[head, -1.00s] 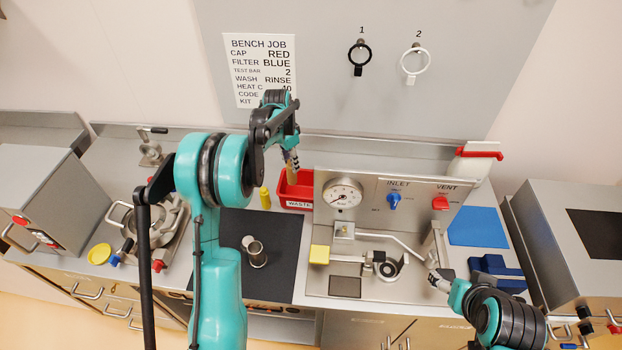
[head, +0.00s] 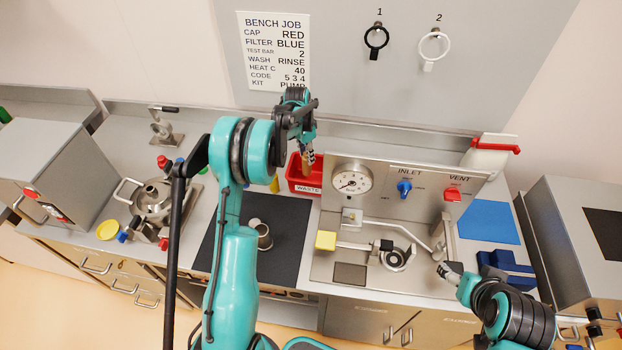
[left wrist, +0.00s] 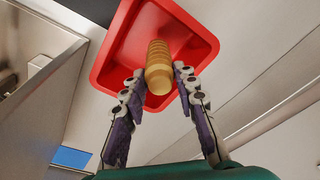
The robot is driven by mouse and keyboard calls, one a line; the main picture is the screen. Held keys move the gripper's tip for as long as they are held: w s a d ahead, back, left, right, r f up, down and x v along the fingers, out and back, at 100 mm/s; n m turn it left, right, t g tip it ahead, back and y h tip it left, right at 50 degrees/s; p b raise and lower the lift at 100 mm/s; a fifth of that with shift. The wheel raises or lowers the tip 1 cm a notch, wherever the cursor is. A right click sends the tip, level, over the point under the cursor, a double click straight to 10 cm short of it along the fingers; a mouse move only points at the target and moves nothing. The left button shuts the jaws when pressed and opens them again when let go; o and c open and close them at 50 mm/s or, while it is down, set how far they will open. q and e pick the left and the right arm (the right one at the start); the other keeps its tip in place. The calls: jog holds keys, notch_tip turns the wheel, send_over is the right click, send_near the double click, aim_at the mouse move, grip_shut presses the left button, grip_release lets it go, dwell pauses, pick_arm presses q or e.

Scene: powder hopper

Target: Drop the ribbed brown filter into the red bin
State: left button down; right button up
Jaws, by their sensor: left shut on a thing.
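The ribbed brown filter (left wrist: 158,68) is between the fingertips of my left gripper (left wrist: 158,80) in the left wrist view, which is shut on it. The red bin (left wrist: 115,60) lies behind the filter in that view, with its rim around the filter. In the head view the red bin (head: 297,182) with a WASTE label stands at the back of the bench, left of the gauge panel. My left gripper (head: 309,160) points down over it. My right gripper (head: 448,270) is at the right, in front of the panel; its fingers are too small to judge.
A steel panel (head: 338,262) with gauge, blue INLET and red VENT knobs stands right of the bin. A dark mat (head: 230,265) with a metal cup (head: 264,238) lies in front. A steel vessel (head: 153,200) is left. A blue mat (head: 488,226) is right.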

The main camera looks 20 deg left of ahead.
pick_arm(q)
jog(key=c, duration=1.1)
grip_release()
jog(key=shift+r, duration=0.1)
notch_tip(320, 180, up, 12)
jog(key=s, duration=0.1)
jog(key=shift+s+a, duration=0.15)
jog(key=shift+a, duration=0.2)
